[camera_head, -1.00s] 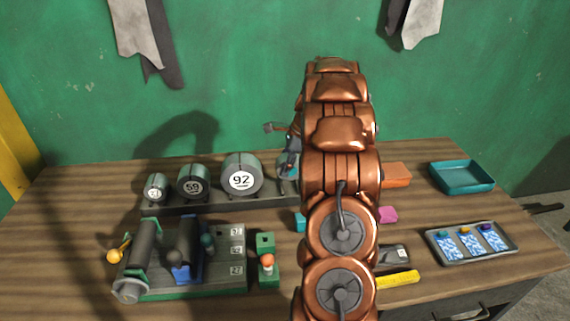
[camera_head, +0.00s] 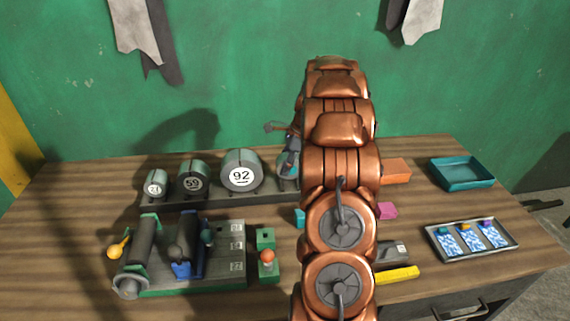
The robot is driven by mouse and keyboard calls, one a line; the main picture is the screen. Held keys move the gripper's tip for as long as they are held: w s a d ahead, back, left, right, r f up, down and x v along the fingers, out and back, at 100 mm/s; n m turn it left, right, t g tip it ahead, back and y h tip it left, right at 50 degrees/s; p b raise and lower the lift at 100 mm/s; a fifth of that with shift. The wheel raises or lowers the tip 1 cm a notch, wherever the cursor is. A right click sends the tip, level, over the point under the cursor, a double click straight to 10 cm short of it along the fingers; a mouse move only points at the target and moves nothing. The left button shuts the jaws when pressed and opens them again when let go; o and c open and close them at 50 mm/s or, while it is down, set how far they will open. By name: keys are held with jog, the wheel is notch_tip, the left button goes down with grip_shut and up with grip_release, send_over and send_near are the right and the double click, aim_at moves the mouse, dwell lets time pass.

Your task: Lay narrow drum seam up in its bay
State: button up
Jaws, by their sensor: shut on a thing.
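A long dark rack (camera_head: 222,199) stands at the back left of the table and bears grey-green drums with round white labels. A small drum (camera_head: 155,185), a middle drum (camera_head: 193,180) marked 59 and a large drum (camera_head: 241,171) marked 92 sit in it. A further drum (camera_head: 287,166), teal-grey and looking narrow, is at the rack's right end, partly hidden by my arm. My gripper (camera_head: 291,155) is at this drum and shut on it. The fingertips are mostly hidden behind my copper arm, and I cannot tell where the seam is.
A fixture (camera_head: 225,268) with rollers and a yellow-knobbed lever stands front left, beside a green box (camera_head: 267,262) with an orange knob. To the right are a teal tray (camera_head: 462,174), a card tray (camera_head: 470,240), an orange block (camera_head: 396,171) and a yellow bar (camera_head: 398,274).

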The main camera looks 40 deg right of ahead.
jog(key=shift+f, duration=0.9)
jog(key=o, duration=1.3)
jog(key=shift+o, duration=0.2)
jog(key=v, duration=1.2)
